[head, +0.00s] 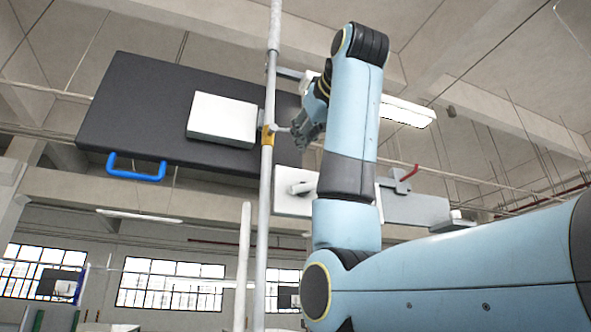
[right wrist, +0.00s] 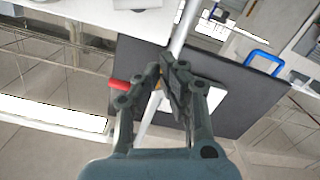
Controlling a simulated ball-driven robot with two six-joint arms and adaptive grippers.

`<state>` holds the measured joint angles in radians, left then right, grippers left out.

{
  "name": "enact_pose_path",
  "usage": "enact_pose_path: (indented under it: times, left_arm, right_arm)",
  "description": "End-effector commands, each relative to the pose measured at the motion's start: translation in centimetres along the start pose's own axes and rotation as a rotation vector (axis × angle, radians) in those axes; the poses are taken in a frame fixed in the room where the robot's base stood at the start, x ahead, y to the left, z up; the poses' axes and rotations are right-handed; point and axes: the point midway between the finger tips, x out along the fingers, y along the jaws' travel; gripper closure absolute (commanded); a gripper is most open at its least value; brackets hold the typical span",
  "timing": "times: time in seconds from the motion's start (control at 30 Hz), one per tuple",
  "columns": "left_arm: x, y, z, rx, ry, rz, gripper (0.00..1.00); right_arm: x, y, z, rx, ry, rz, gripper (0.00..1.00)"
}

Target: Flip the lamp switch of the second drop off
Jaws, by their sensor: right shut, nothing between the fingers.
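My right gripper (head: 304,130) is high up beside a grey vertical pole (head: 264,205), close to a yellow collar (head: 267,135) on it. In the right wrist view its fingers (right wrist: 168,72) are together and hold nothing. A short red piece (right wrist: 118,85) shows just left of the fingers; whether they touch cannot be told. A lit lamp (head: 407,111) hangs behind my right arm, and a bright tube shows in the right wrist view (right wrist: 50,112). I cannot tell for certain which part is the lamp switch. My left gripper is not in view.
A dark panel (head: 150,115) with a white box (head: 222,119) and a blue handle (head: 136,167) is behind the pole. A pale box (head: 290,206) and a grey box (head: 415,209) with a red lever (head: 409,173) hang behind my right arm. Beams cross the ceiling.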

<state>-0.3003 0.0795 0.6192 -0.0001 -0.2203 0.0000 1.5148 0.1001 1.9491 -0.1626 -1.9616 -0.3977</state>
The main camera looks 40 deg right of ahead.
Motion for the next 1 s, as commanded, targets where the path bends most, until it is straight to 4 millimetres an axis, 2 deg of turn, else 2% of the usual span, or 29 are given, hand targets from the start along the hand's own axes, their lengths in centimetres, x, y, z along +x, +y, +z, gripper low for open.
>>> enact_pose_path:
  times: [0.07,0.2,0.57,0.77,1.0]
  left_arm:
    - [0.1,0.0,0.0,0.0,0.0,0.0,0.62]
    - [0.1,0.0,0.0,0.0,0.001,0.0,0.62]
    - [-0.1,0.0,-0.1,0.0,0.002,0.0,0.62]
    - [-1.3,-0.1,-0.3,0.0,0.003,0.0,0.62]
    - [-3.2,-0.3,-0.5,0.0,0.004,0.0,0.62]
  right_arm:
    - [-1.0,0.7,-1.1,0.003,0.019,0.008,1.0]
    - [-1.6,1.1,-1.7,0.003,0.028,0.012,1.0]
    - [-1.2,1.1,-1.7,0.003,0.026,0.012,1.0]
    - [1.6,1.2,-1.9,0.002,0.022,0.011,1.0]
    - [6.8,1.3,-2.1,0.003,0.022,0.011,1.0]
